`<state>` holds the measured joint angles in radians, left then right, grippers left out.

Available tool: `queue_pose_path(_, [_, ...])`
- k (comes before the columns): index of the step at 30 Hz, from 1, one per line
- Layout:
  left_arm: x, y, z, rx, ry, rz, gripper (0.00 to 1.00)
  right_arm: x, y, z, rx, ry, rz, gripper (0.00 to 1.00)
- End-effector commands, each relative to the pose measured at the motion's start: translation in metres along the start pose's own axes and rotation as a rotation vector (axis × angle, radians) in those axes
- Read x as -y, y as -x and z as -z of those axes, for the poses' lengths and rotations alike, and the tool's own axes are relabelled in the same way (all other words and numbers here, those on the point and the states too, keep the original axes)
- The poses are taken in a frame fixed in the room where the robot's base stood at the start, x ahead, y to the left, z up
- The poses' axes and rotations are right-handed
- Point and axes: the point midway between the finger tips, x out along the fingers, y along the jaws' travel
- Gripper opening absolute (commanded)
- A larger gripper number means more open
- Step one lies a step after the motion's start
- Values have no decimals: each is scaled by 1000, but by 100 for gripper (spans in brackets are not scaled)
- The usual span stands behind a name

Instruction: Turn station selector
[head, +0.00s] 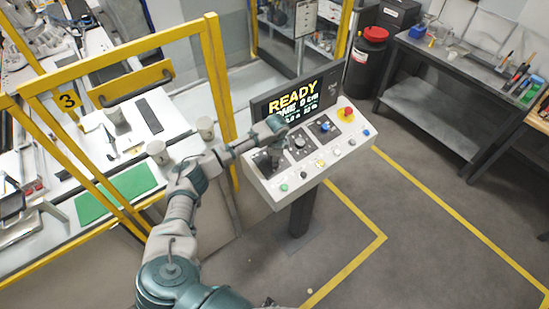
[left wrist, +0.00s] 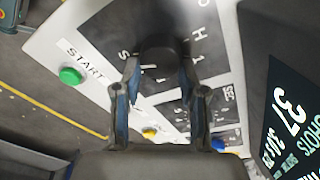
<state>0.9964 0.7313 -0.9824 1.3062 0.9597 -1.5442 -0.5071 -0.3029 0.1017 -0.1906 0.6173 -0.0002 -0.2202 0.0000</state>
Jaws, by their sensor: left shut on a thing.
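The control panel (head: 345,148) is a sloped light-grey console on a dark post, with a lit screen (head: 296,98) reading READY. My left gripper (head: 272,148) reaches over the panel's left part. In the left wrist view, the gripper (left wrist: 160,82) has its two fingers on either side of a black round knob (left wrist: 162,50) and is shut on it. This selector knob stands on a black dial plate with white lettering, partly hidden by the fingers. A green START button (left wrist: 71,76) is beside it. My right gripper is not in view.
More knobs (head: 299,143) and a red emergency button (head: 347,112) on a yellow base sit to the right on the panel. A yellow guard frame (head: 217,90) stands left, close to my arm. A dark workbench (head: 455,60) is at the far right. The floor between is clear.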

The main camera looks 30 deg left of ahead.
Motion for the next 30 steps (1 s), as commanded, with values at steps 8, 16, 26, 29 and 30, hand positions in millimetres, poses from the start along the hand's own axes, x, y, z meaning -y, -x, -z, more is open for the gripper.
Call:
queue_pose_path(8, [-6,-7,-3,-12,-9,-22,5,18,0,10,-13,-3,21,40])
queue_pose_path(16, [-4,-9,-10,5,8,-19,5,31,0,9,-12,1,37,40])
queue_pose_path(26, [-3,-11,-15,-5,156,-1,7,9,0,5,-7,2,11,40])
queue_pose_path(29, [-3,-11,-15,-9,232,9,7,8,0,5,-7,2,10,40])
queue_pose_path(30, [-3,-11,-15,-10,265,13,7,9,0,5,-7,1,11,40])
